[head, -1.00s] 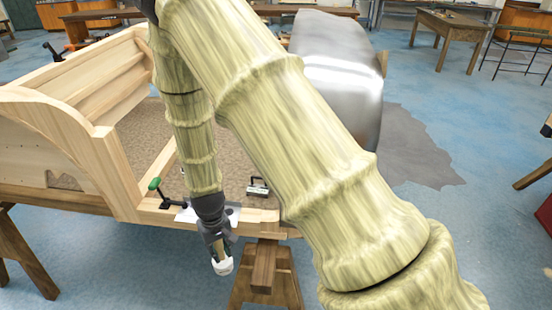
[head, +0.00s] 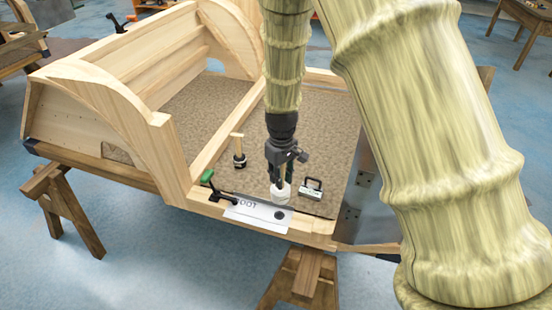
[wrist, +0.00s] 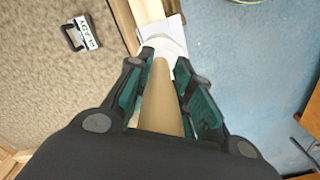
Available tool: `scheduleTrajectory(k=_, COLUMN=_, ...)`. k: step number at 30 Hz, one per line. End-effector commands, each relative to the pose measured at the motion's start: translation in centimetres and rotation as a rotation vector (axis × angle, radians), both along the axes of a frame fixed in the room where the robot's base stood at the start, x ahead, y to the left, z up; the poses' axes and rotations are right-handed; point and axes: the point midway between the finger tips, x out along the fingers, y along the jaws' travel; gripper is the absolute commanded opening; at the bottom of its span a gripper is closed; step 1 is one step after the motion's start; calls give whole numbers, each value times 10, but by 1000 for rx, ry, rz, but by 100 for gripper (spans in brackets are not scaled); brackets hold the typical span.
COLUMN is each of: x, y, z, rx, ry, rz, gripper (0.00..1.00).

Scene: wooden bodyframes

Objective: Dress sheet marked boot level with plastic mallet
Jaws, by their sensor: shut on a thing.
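My gripper (head: 284,174) points down over the front rail of the wooden frame, shut on a mallet. The mallet's white head (head: 281,193) shows below the fingers, in front of or over the far edge of the sheet; contact is unclear. In the wrist view the tan handle (wrist: 161,98) runs between the green-padded fingers to the white head (wrist: 165,46). The pale sheet (head: 250,214) lies on the front rail, its dark lettering upside down and partly readable as BOOT. A dark round spot (head: 279,215) is at its right. In the wrist view the mallet head partly hides the sheet (wrist: 174,25).
A second mallet with a dark head (head: 239,158) stands on the brown floor panel. A small device (head: 312,189) marked READY in the wrist view (wrist: 81,34) lies right of my gripper. Trestles (head: 300,280) support the frame.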

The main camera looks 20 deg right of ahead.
Motion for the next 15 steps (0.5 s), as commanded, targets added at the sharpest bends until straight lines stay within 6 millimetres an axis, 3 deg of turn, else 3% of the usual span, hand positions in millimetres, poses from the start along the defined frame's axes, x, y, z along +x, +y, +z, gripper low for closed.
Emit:
scheduleTrajectory(k=5, x=3, y=-1, z=5, rx=0, ry=-1, rz=19, gripper=0)
scheduleTrajectory(k=15, x=3, y=-1, z=-19, rx=0, ry=0, rz=19, gripper=0)
